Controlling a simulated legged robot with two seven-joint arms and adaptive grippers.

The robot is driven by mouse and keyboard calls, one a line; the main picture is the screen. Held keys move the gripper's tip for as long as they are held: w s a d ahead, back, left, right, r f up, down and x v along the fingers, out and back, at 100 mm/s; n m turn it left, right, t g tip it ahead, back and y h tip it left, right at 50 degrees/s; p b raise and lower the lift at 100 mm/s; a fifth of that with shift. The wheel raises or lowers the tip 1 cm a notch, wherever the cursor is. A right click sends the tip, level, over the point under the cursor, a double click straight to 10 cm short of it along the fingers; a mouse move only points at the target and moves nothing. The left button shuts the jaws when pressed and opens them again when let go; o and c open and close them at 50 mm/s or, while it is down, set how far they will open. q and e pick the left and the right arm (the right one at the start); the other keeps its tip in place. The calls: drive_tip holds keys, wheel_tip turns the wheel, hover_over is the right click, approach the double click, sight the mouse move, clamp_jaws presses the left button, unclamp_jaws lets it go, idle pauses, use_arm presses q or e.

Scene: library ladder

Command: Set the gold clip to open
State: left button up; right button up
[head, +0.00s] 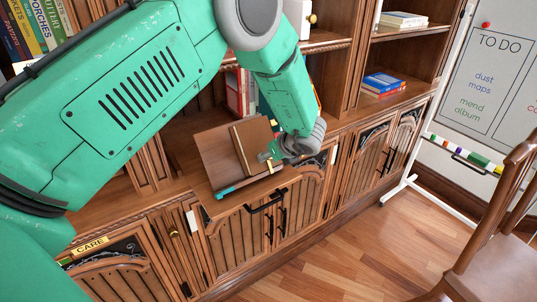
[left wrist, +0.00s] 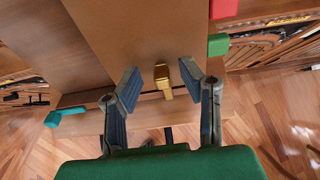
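The gold clip (left wrist: 162,80) stands at the lower edge of a brown panel (left wrist: 145,35) in the left wrist view. It also shows small in the head view (head: 270,166), beside the brown book-like board on a wooden stand (head: 213,152). My left gripper (left wrist: 157,78) is open, with one finger on each side of the clip and gaps visible between them. In the head view my left gripper (head: 267,157) reaches the stand's right side from above. Whether the clip is open or shut is hard to tell. My right gripper is out of view.
The stand sits on a wooden cabinet ledge with a teal piece (head: 227,191) at its front. Green (left wrist: 218,45) and red (left wrist: 223,8) pieces lie close right of the gripper. A chair (head: 495,220) and whiteboard (head: 497,85) stand at right. Floor (head: 350,250) is clear.

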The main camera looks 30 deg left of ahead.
use_arm(q)
drive_tip(key=shift+w+f, duration=0.1)
drive_tip(key=shift+f, duration=0.1)
drive_tip(key=shift+d, duration=0.4)
drive_tip(key=shift+a, duration=0.15)
drive_tip(key=c, duration=0.7)
drive_tip(key=shift+a+f, duration=0.1)
drive_tip(key=shift+a, duration=0.25)
clamp_jaws()
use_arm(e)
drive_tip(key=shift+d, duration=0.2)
